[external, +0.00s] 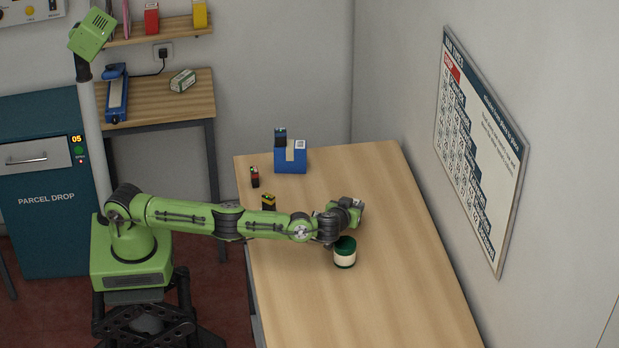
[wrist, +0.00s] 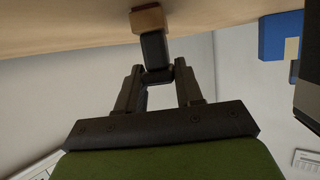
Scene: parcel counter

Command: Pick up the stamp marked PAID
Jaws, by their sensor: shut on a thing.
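My gripper (wrist: 160,78) is shut on a stamp (wrist: 152,48) with a dark handle and a brown block at its end. No marking on it can be read, so I cannot tell whether it says PAID. The block shows against the tabletop; I cannot tell whether it touches. In the external view my gripper (external: 349,209) is over the counter, just above and behind the green-lidded jar in the picture, and the held stamp is hidden. Two other small dark stamp-like things stand to the left, one with red and green (external: 255,177), one with yellow (external: 268,202).
A green-lidded jar (external: 345,258) stands near my gripper. The counter's front and right are clear.

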